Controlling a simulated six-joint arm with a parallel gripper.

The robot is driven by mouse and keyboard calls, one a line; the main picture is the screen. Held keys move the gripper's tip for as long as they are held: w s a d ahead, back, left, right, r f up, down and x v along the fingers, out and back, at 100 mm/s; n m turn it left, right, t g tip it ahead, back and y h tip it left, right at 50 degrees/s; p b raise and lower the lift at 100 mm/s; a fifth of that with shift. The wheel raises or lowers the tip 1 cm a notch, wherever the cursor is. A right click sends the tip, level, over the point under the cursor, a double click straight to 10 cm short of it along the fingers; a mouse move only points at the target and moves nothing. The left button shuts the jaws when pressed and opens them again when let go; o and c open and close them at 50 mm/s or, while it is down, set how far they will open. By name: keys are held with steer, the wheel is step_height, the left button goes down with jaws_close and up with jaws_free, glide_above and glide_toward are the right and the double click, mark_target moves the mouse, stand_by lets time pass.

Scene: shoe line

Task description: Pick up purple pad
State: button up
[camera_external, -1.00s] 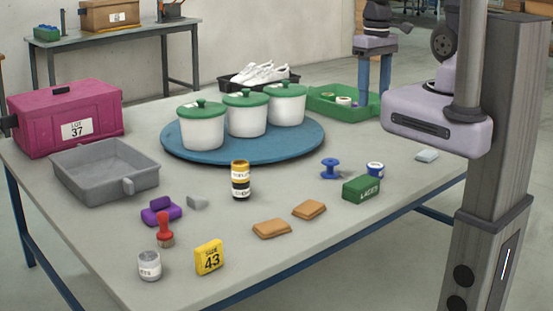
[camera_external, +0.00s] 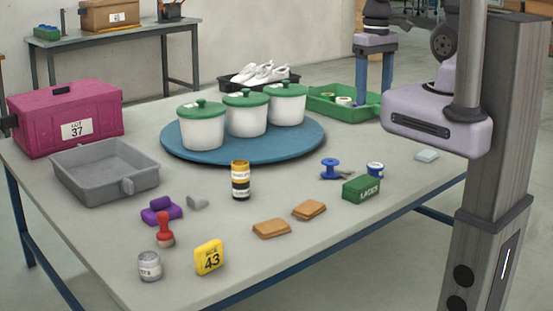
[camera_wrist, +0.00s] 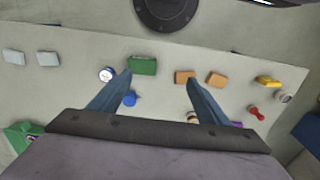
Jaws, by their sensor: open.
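The purple pad (camera_external: 162,211) lies on the table at the front left in the external view, as a purple block with a raised purple part at its back. Only a small purple piece of it shows in the wrist view (camera_wrist: 237,124), partly hidden by my gripper body. My gripper (camera_external: 373,96) is open and empty, with its blue fingers pointing down near the green tray at the far right, well away from the pad. In the wrist view my gripper's two fingers (camera_wrist: 157,77) are spread wide with nothing between them.
A red-handled stamp (camera_external: 165,231) stands just in front of the pad, and a grey piece (camera_external: 198,202) lies to its right. A grey bin (camera_external: 105,184) is behind it. Jars, brown pads (camera_external: 271,229) and a green box (camera_external: 361,188) lie towards me. White pots stand on a blue disc (camera_external: 310,147).

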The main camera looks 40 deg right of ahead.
step_height(320, 180, up, 4)
steer(key=w+a+f+n+t+h+b, duration=0.1)
steer(key=w+a+f+n+t+b, duration=0.15)
steer(key=w+a+n+b, duration=0.6)
steer(key=w+a+f+n+t+h+b, duration=0.15)
steer(key=w+a+n+t+b, duration=0.3)
steer(key=w+n+b, duration=0.6)
steer(key=w+a+r+n+t+y+b, duration=0.1)
steer(key=a+r+n+t+y+b, duration=0.15)
steer(key=a+n+b, duration=0.7)
steer(key=w+a+r+n+t+y+b, duration=0.3)
steer(key=a+n, duration=0.7)
steer(key=a, duration=1)
steer(key=t, duration=0.1)
glide_toward(162, 199)
steer(key=shift+s+r+p, duration=0.1)
steer(key=shift+s+p, duration=0.35)
steer(key=shift+s, duration=0.25)
steer(key=shift+f, duration=0.3)
steer(key=x, duration=0.5)
steer(key=shift+w, duration=0.35)
steer(key=shift+r+x, duration=0.15)
steer(key=shift+x, duration=1.45)
steer(key=shift+r+x, duration=0.15)
steer(key=shift+x, duration=1.45)
